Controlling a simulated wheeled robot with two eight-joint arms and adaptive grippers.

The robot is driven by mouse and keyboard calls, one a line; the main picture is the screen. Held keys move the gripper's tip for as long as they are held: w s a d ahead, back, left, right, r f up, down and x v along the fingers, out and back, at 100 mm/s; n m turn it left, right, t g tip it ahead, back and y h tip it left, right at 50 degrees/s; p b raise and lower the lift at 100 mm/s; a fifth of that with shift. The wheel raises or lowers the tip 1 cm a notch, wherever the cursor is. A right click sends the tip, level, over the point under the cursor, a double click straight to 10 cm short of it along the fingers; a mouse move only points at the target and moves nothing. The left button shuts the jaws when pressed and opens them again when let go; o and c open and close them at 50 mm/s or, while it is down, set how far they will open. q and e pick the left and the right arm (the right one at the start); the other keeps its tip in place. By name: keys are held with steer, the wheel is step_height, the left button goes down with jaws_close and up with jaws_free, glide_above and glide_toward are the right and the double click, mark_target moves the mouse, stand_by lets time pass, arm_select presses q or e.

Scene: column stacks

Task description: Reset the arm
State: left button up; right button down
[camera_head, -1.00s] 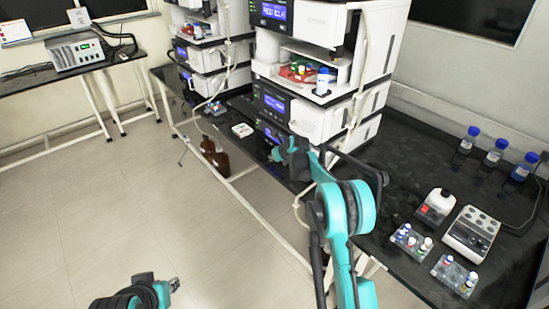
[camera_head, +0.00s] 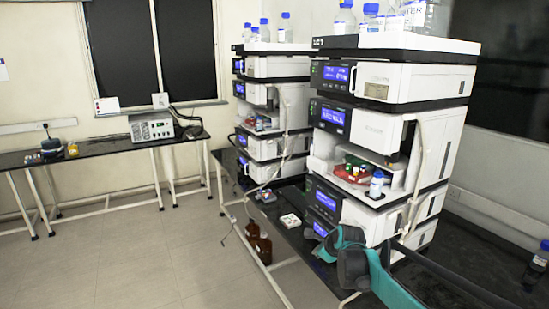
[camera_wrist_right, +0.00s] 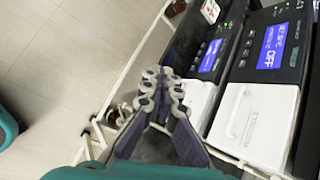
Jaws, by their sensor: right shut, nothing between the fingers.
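My right gripper (camera_wrist_right: 163,76) is shut and empty in the right wrist view, its two fingertips together. It points past the lower fronts of a column stack (camera_wrist_right: 255,115), near the bench edge. In the head view my right arm (camera_head: 392,284), teal and black, comes in from the bottom right. It reaches in front of the near column stack (camera_head: 385,130) at its base. The right fingertips are hard to make out there. My left gripper is not in view.
A second column stack (camera_head: 270,115) stands further back on the black bench. Brown bottles (camera_head: 263,248) are beside the bench. A grey instrument (camera_head: 152,129) sits on the side table (camera_head: 100,147). The floor (camera_head: 150,250) at left is clear.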

steer(key=s+r+n+h, duration=0.1)
steer(key=s+r+n, duration=0.2)
steer(key=s+n, duration=0.6)
steer(key=s+r+n, duration=0.2)
steer(key=s+n, duration=0.2)
steer(key=s, duration=0.9)
steer(key=s+d+f+n, duration=0.1)
steer(key=s+f+n, duration=0.2)
steer(key=s+n, duration=0.3)
steer(key=s+d+f+n+g+h, duration=0.1)
steer(key=s+f+n, duration=0.2)
steer(key=s+n, duration=0.3)
steer(key=s, duration=0.5)
steer(key=shift+d+f, duration=0.15)
